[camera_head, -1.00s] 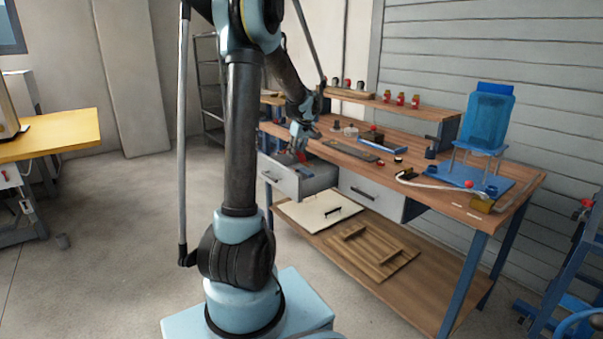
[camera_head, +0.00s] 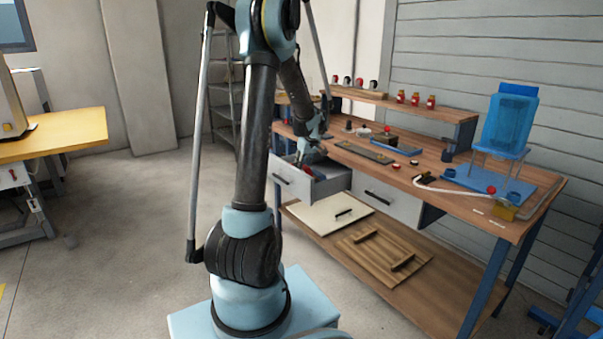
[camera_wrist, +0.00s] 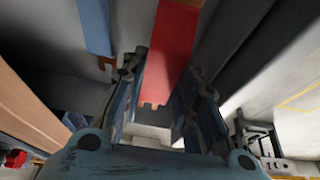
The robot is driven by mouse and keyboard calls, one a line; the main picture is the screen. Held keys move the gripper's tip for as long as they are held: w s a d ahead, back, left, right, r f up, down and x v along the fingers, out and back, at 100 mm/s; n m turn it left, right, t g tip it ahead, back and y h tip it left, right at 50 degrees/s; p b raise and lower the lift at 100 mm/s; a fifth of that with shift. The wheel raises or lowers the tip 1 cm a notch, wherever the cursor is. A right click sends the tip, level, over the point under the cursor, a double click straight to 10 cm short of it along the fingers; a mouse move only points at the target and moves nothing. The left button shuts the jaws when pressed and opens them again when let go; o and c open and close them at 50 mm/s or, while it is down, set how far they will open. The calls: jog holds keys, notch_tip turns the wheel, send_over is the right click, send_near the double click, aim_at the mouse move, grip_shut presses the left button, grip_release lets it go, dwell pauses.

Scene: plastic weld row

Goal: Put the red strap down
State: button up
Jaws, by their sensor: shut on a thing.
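The red strap (camera_wrist: 172,45) shows in the wrist view as a flat red band between the fingers of my gripper (camera_wrist: 168,82), which is shut on it. In the head view my gripper (camera_head: 311,155) is low in the open drawer (camera_head: 293,187) at the left end of the workbench. The strap is mostly hidden there by the gripper and the drawer wall. I cannot tell whether it touches the drawer floor. A blue strip (camera_wrist: 95,25) lies left of the red strap in the wrist view.
The workbench top (camera_head: 455,176) carries a grey plate (camera_head: 364,152), small parts and a blue tank (camera_head: 510,120) on a stand. A shut drawer (camera_head: 385,197) is right of the open one. Wooden boards (camera_head: 380,250) lie on the lower shelf.

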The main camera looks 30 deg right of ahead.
jog(key=shift+f, duration=1.3)
jog(key=shift+f, duration=0.6)
jog(key=o, duration=1.1)
